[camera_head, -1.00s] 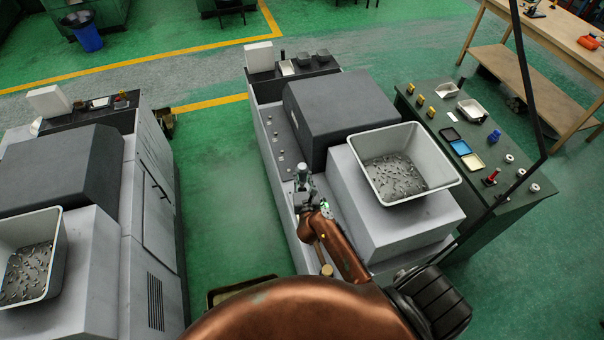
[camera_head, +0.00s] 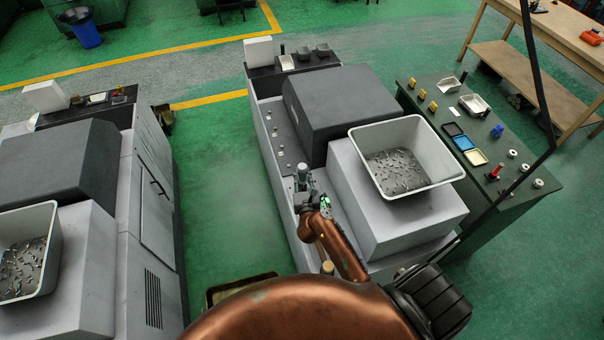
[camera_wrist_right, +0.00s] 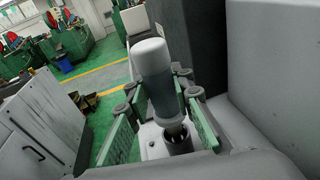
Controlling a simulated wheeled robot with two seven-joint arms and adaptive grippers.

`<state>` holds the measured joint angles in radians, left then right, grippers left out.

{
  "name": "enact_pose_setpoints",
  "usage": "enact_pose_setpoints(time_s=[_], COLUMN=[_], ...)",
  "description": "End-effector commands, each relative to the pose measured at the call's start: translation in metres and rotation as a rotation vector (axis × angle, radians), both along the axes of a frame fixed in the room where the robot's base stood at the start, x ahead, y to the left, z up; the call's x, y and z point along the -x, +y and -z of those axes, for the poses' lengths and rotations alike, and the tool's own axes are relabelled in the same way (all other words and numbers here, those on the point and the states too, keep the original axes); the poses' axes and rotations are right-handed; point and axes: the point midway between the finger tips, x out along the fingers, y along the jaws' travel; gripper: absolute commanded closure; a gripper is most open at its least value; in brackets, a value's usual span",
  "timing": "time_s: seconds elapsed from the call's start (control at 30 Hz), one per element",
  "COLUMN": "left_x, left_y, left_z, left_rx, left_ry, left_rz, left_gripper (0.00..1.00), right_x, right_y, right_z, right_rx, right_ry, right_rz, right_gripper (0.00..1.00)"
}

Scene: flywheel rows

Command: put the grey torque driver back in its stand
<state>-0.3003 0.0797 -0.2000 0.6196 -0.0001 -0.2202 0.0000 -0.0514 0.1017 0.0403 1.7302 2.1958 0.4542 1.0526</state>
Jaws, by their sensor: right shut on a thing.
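The grey torque driver (camera_wrist_right: 155,75) has a pale rounded cap and a darker grey grip. It stands nearly upright, slightly tilted in the right wrist view. My right gripper (camera_wrist_right: 164,100) is shut on it, with a green-padded finger on each side. A light grey block with a hole (camera_wrist_right: 150,148), which looks like the stand, lies just below. The driver's metal lower end (camera_wrist_right: 178,134) is over or in it; I cannot tell how deep. In the head view, the driver (camera_head: 302,170) shows above my right gripper (camera_head: 303,184), along the middle machine's left ledge. My left gripper is not in view.
A dark housing (camera_head: 340,110) and a light grey block under a bin of metal parts (camera_head: 447,172) stand right of my gripper. Small knobs (camera_head: 281,144) line the ledge beyond it. A dark green table (camera_head: 450,185) is further right.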

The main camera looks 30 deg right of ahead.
Motion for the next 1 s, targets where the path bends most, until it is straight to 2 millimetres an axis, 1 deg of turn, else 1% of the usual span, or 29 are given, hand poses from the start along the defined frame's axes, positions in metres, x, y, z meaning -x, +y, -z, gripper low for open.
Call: enact_pose_setpoints(time_s=[0.1, 0.37, 0.4, 0.6, 0.7, 1.0], left_x=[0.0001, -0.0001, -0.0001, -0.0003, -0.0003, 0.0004], left_y=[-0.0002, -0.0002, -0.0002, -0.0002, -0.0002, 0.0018], left_z=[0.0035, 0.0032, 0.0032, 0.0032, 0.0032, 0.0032], left_rx=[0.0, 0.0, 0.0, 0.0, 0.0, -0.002], left_ry=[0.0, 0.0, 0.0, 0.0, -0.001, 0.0], left_rz=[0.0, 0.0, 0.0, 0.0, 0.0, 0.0], left_gripper=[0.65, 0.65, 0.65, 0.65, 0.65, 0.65], right_x=[-0.0007, -0.0008, -0.0008, -0.0005, -0.0004, 0.0029], right_y=[0.0002, 0.0003, 0.0004, 0.0002, 0.0003, 0.0012], right_z=[0.003, 0.0026, 0.0026, 0.0034, 0.0038, 0.0056], right_rx=[0.0, 0.0, 0.0, 0.0, -0.001, -0.002], right_ry=[-0.003, -0.003, -0.003, -0.002, -0.001, 0.001], right_rz=[-0.001, -0.001, -0.001, -0.001, -0.001, 0.0], right_gripper=[1.0, 1.0, 0.78, 0.64, 0.58, 0.58])
